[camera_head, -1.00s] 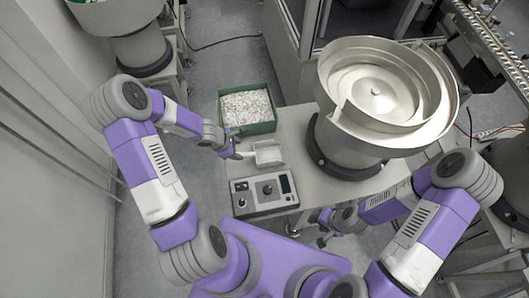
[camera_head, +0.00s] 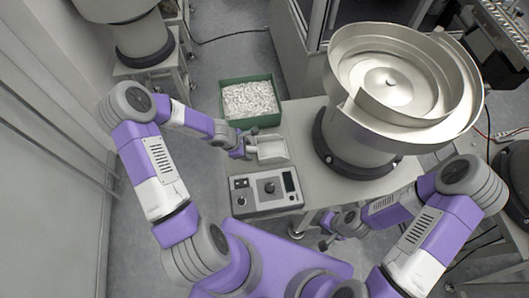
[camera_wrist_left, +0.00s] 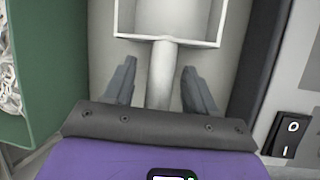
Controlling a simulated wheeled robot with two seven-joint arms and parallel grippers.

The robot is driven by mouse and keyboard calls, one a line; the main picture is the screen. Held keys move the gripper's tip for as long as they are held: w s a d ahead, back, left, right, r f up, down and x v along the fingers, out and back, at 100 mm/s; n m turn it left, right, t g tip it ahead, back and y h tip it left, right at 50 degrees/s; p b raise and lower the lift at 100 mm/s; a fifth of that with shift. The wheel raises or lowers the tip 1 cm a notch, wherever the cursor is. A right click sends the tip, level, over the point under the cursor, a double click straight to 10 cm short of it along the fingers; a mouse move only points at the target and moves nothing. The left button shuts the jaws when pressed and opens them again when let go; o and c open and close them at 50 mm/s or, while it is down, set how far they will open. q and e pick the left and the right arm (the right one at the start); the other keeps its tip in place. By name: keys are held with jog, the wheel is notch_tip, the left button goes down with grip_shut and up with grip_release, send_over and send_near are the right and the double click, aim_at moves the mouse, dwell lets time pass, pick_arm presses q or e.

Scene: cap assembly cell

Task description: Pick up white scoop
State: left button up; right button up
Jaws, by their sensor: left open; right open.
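The white scoop (camera_head: 272,149) lies on the table between the green bin and the control box. Its handle points left, toward my left gripper (camera_head: 247,147). In the left wrist view the scoop's pan (camera_wrist_left: 168,22) is at the top, and its handle runs down between the two open fingers of my left gripper (camera_wrist_left: 160,85). A gap shows on each side of the handle. My right gripper (camera_head: 329,231) is low beside the table's front edge, away from the scoop, and appears empty.
A green bin (camera_head: 222,97) full of small white caps stands just behind the scoop. A grey control box (camera_head: 251,209) with a knob sits in front. A large metal bowl feeder (camera_head: 340,140) stands to the right.

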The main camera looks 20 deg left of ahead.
pick_arm(q)
grip_shut()
dwell(0.3)
notch_tip(320, 180, up, 28)
jog(key=p, duration=2.2)
